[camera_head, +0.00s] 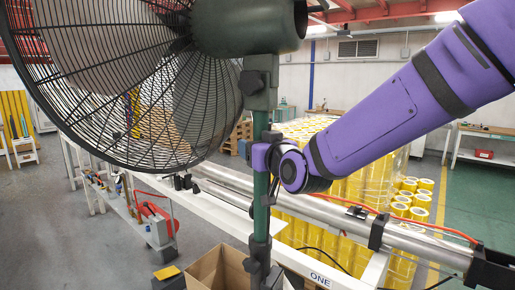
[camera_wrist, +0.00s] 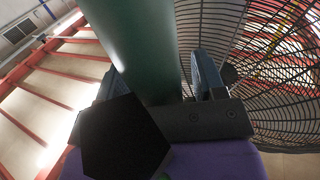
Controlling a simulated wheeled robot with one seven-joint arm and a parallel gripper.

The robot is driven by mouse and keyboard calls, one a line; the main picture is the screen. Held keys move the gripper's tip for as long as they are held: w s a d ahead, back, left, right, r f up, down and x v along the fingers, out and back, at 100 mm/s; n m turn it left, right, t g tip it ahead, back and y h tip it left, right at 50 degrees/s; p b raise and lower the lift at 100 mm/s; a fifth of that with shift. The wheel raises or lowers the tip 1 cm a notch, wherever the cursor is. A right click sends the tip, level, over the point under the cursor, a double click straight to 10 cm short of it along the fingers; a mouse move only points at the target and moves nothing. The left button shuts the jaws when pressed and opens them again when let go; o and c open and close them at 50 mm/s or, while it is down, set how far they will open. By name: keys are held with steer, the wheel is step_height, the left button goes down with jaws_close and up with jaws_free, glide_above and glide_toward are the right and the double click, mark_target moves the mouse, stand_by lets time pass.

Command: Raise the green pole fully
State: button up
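The green pole (camera_head: 262,205) stands upright and carries a large fan (camera_head: 120,75) with a dark green motor housing (camera_head: 245,25). A dark collar (camera_head: 259,82) is at the upper part of the pole and another (camera_head: 260,250) is lower down. My gripper (camera_head: 263,150) is at the pole between these collars, reaching in from the right. In the wrist view my gripper's two fingers (camera_wrist: 160,82) stand on either side of the pole (camera_wrist: 135,45). A thin gap seems to show at the right finger; whether they grip it I cannot tell.
A steel roller (camera_head: 335,213) on a white frame runs behind the pole. Yellow tape rolls (camera_head: 408,205) stand behind it at the right. An open cardboard box (camera_head: 215,270) sits near the pole's foot. The fan's wire cage (camera_wrist: 265,75) is close to my gripper.

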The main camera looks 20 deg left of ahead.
steer(key=shift+s, duration=0.1)
steer(key=v, duration=1)
steer(key=shift+s+d, duration=0.2)
steer(key=shift+d, duration=0.05)
steer(key=s+d+m+g+h, duration=0.1)
steer(key=d+m+h, duration=0.55)
steer(key=d, duration=1.65)
steer(key=s+d+f+m+g+h, duration=0.2)
steer(key=s+d+g+h, duration=0.4)
steer(key=s+d, duration=1.2)
steer(key=shift+s+d+f+m, duration=0.15)
steer(key=shift+d+f+m, duration=0.2)
steer(key=shift+f, duration=0.25)
steer(key=shift+h, duration=0.25)
